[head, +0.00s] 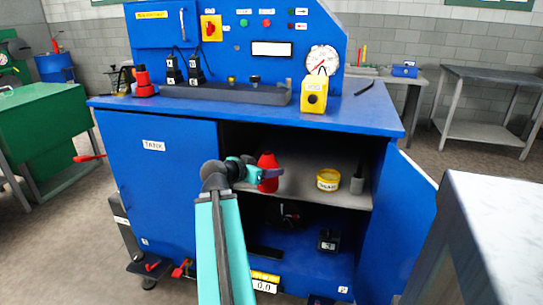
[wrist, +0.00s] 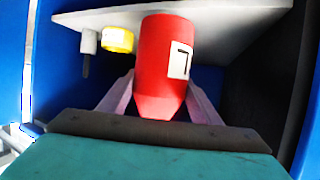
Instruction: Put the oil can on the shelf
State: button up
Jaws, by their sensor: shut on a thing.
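The red oil can (head: 268,161) is upright between the fingers of my gripper (head: 266,174), in the open cabinet bay. It also shows in the wrist view (wrist: 160,55), where the picture is upside down and its tapered top points down. A small label is on its side. My gripper (wrist: 160,98) is shut on the can. The grey-white shelf (head: 308,190) is inside the blue cabinet, and its board shows behind the can in the wrist view (wrist: 225,22). I cannot tell whether the can's base touches the shelf.
A yellow tin (head: 328,180) and a grey cylinder (head: 357,184) stand on the shelf, right of the can. Free shelf lies between can and tin. Dark items sit in the lower bay. The cabinet door (head: 405,220) is open at right. The blue worktop (head: 240,110) overhangs the bay.

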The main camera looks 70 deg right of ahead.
jog(key=p, duration=0.7)
jog(key=shift+w+d, duration=0.1)
jog(key=shift+d, duration=0.25)
jog(key=shift+w+d+f, duration=0.15)
jog(key=shift+d, duration=0.45)
jog(key=w+d+f+p, duration=0.1)
jog(key=w+d, duration=0.1)
jog(key=d, duration=0.9)
jog(key=shift+w+d+p, duration=0.3)
jog(key=shift+w+p, duration=0.05)
jog(key=shift+w, duration=0.05)
jog(key=shift+f, duration=0.15)
jog(key=shift+f, duration=1.7)
jog(key=shift+f, duration=0.15)
jog(key=o, duration=1.3)
jog(key=shift+c, duration=0.2)
jog(key=shift+r+p, duration=0.25)
jog(key=shift+p, duration=0.1)
